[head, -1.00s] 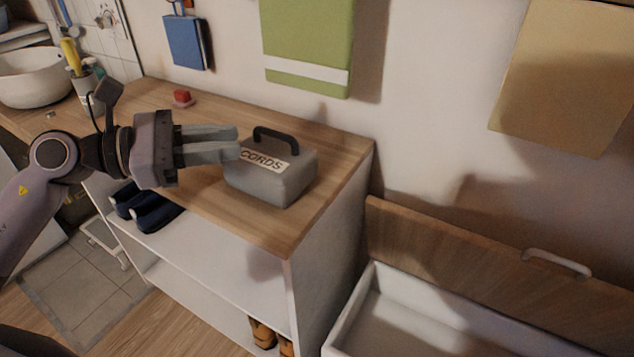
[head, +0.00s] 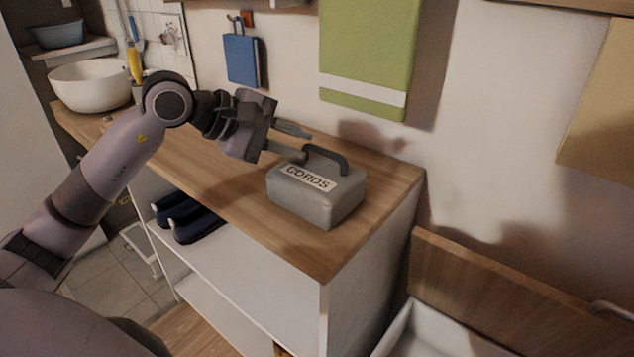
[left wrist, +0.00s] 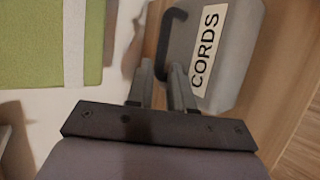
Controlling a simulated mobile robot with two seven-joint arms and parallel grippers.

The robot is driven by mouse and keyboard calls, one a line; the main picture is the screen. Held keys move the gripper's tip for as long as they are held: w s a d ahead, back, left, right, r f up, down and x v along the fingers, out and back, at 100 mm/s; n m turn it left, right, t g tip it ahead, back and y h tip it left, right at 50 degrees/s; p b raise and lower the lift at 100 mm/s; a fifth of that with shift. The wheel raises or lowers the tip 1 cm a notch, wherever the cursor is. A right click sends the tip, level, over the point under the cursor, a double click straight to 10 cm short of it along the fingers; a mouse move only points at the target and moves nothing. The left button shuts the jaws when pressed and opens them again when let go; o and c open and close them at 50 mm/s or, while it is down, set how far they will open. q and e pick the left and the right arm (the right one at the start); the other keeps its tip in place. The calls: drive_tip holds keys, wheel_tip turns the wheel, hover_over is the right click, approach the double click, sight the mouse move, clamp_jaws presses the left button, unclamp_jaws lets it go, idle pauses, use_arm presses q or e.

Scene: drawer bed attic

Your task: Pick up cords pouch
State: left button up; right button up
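The cords pouch (head: 316,200) is a grey, box-like case with a dark arched handle (head: 326,158) and a "CORDS" label. It sits upright on the wooden top of the shelf unit. My left gripper (head: 309,147) is at the handle's left end, with its two fingers apart. In the left wrist view, the fingers (left wrist: 163,72) point at the pouch (left wrist: 232,55), and the near part of the handle (left wrist: 163,45) shows between them. The fingers do not appear closed on it. My right gripper is not in view.
A white bowl (head: 92,86) stands at the far left of the wooden top (head: 190,150). A green cloth (head: 368,50) and a blue book-like item (head: 241,60) hang on the wall behind. Dark blue shoes (head: 190,216) sit on the shelf below. An open drawer box (head: 425,335) is at lower right.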

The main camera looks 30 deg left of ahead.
use_arm(q)
drive_tip(key=shift+x, duration=0.95)
clamp_jaws()
drive_tip(key=shift+r, duration=0.1)
